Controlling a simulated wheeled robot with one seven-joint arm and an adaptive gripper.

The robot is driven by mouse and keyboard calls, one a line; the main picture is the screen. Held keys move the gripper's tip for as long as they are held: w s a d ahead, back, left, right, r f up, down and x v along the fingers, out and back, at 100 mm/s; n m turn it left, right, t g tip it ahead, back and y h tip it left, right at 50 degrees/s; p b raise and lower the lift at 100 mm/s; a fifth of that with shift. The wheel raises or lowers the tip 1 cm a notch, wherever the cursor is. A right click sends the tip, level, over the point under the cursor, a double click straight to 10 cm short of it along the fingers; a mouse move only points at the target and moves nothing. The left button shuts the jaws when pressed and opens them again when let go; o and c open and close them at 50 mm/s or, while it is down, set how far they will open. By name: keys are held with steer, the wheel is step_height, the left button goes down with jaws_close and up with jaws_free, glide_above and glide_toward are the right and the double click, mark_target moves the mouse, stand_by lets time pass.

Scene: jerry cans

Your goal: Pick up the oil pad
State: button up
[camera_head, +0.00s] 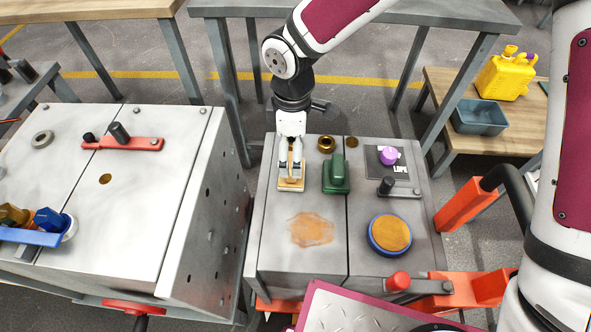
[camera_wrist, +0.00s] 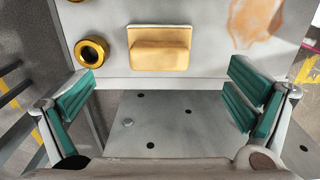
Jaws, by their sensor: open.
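The oil pad appears to be the tan block-like pad (camera_head: 291,185) lying on the far left part of the grey metal worktop. In the wrist view it is a yellowish pad (camera_wrist: 160,48) with a raised grip, near the top middle. My gripper (camera_head: 291,166) points down over it in the head view and partly hides it. In the wrist view my gripper (camera_wrist: 162,100) is open, with its green-padded fingers wide apart. Nothing is between them. The pad shows above the line between the fingertips. I cannot tell the exact height between them.
A green block (camera_head: 336,174) and a brass ring (camera_head: 326,144) stand close to the pad. An orange stain (camera_head: 312,230) lies nearer, and a blue-rimmed disc (camera_head: 390,234) at the right. A purple-capped item (camera_head: 388,155) is at the back right. The worktop ends just left of the pad.

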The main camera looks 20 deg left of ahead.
mark_target(291, 162)
steer(key=f, duration=0.2)
steer(key=f+b, duration=0.1)
steer(key=f, duration=0.2)
steer(key=f+b, duration=0.1)
steer(key=f, duration=0.2)
steer(key=shift+a+f, duration=0.15)
steer(key=shift+a, duration=0.1)
steer(key=shift+c, duration=0.3)
steer(key=c, duration=1.2)
